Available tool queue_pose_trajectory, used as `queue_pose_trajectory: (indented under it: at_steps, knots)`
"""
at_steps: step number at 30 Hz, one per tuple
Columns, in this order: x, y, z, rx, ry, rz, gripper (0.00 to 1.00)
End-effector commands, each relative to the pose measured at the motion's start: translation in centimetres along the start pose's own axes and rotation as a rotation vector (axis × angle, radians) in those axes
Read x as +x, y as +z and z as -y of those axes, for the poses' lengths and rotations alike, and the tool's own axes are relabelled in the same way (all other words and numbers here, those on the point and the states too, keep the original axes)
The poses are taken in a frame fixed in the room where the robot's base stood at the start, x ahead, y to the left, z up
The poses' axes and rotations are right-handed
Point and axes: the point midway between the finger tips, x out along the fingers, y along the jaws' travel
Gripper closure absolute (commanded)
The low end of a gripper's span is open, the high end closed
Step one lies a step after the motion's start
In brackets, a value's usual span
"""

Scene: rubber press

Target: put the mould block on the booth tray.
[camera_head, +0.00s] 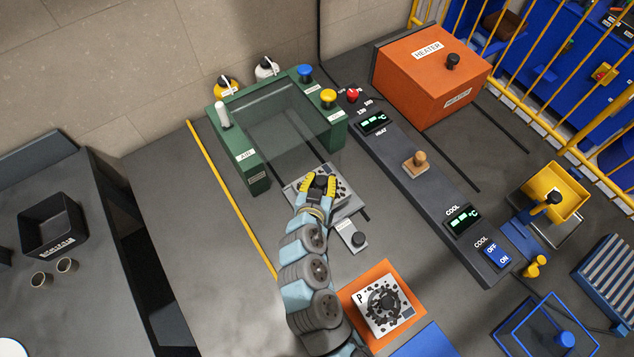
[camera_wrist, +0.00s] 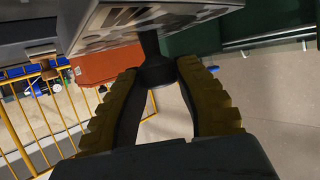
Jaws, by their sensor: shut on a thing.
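My gripper (camera_head: 320,186) has yellow fingers and is at the front of the green booth (camera_head: 258,172). It is shut on the dark knob of a pale, dark-speckled mould block (camera_head: 296,192), which is partly hidden under it. In the wrist view the fingers close around the knob (camera_wrist: 156,68), and the block (camera_wrist: 130,22) fills the top. A light grey plate that looks like the booth tray (camera_head: 345,211) lies under or just below the block. I cannot tell whether the block touches it.
A similar speckled block (camera_head: 384,303) sits on an orange mat (camera_head: 408,277) at the front. The grey control console (camera_head: 405,175) runs along the right. The orange heater (camera_head: 425,75) stands behind it.

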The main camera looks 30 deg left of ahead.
Motion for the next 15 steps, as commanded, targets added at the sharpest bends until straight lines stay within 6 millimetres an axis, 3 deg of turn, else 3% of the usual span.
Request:
queue_pose_trajectory:
  at_steps: [15]
  knots:
    - [2.0,1.5,-0.3,-0.003,0.0,-0.001,1.0]
